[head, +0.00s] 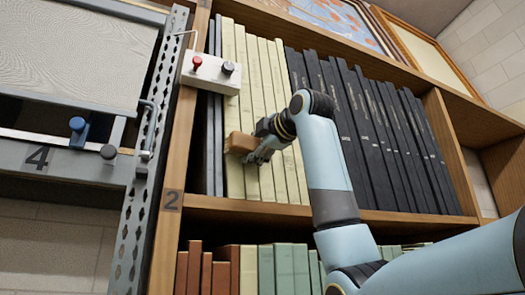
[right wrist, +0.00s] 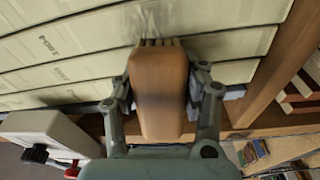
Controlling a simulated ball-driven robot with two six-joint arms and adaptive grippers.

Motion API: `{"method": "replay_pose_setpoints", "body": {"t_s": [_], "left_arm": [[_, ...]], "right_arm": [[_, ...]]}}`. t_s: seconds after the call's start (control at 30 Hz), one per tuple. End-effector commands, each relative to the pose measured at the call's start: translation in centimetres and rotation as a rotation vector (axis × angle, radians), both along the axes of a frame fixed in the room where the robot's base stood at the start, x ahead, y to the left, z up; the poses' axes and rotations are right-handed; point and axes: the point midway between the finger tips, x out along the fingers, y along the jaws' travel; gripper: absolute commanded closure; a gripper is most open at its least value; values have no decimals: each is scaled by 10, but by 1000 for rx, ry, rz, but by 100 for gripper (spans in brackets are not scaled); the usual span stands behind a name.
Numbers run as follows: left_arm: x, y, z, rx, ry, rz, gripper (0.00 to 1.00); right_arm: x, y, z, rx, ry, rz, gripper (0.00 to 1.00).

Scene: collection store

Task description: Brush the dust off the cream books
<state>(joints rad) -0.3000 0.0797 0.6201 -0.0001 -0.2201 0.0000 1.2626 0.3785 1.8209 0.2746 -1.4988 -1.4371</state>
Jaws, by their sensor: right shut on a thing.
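Several tall cream books (head: 268,85) stand upright on the middle shelf, between dark blue-grey books on the left and dark books on the right. My right gripper (head: 262,146) is at the lower part of the leftmost cream spines. It is shut on a brown wooden brush (head: 238,142). In the right wrist view the brush (right wrist: 160,90) sits between the two fingers, and its bristle end meets or nearly meets the cream spines (right wrist: 60,62). My left gripper is not in view.
A white control box (head: 211,72) with a red and a black knob juts out at the left of the cream books. The wooden upright (head: 178,150) marked 2 is close to the left. A lower shelf holds brown, cream and green books (head: 285,268).

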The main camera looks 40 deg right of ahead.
Motion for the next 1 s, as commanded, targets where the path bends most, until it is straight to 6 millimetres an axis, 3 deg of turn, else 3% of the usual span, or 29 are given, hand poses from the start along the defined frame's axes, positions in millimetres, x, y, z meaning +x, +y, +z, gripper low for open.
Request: {"method": "replay_pose_setpoints", "body": {"t_s": [0.37,0.7,1.0], "left_arm": [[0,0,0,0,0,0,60],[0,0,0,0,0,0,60],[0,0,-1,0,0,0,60]], "right_arm": [[1,6,6,-1,1,-1,100],[-4,-23,5,-1,2,-3,100],[-8,-37,5,-2,2,-4,100]]}}
